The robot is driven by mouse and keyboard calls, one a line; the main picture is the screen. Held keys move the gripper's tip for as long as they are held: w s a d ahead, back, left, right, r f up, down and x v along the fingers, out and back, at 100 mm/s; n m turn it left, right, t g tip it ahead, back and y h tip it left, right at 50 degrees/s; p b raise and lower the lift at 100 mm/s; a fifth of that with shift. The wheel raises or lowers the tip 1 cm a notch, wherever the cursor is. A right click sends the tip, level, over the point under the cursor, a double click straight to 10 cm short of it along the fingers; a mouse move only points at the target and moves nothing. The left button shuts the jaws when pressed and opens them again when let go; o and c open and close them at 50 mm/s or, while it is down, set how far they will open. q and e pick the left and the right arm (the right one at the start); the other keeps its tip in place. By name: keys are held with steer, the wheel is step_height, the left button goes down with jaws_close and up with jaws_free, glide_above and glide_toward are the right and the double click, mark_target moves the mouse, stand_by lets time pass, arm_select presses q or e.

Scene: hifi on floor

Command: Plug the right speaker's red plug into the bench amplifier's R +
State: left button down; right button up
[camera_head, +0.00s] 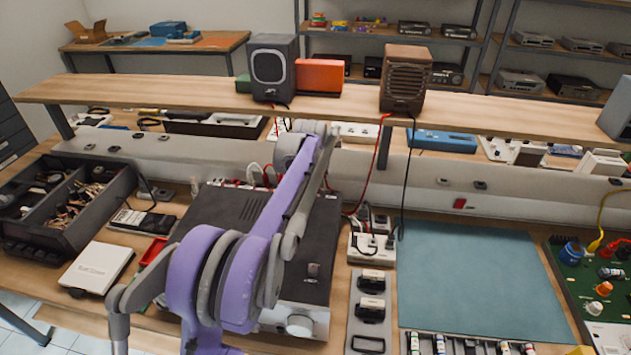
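The right speaker (405,79) is brown with a slatted front and stands on the raised shelf. Its red lead (382,160) hangs down and curves toward the amplifier's back right corner; its plug cannot be made out. Its black lead (406,180) hangs down near a white socket block. The bench amplifier (318,240) is a dark-topped box with a silver front knob; its rear terminals, including R +, are hidden. My purple and grey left arm crosses over it. My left gripper (305,135) is at the arm's far end near the shelf, its fingers hidden. My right gripper is not in view.
The left speaker (272,70) and an orange box (319,76) share the shelf (170,92). A white socket block (371,247) stands right of the amplifier. A teal mat (480,280) lies clear further right. A dark parts bin (75,205) is at left.

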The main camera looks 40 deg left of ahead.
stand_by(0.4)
arm_select(q)
steer(key=c, duration=0.6)
jaws_free()
steer(key=shift+c, duration=0.2)
steer(key=w+a+p+v, duration=0.1)
steer(key=p+v, duration=0.2)
steer(key=v, duration=1.2)
steer(key=shift+w+r+p, duration=0.25)
steer(key=shift+r+p, duration=0.1)
steer(key=shift+r, duration=0.2)
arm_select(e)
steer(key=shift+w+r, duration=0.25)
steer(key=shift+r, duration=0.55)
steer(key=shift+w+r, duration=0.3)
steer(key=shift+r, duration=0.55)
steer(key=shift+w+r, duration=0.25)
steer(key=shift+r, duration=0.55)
arm_select(q)
steer(key=shift+d, duration=0.1)
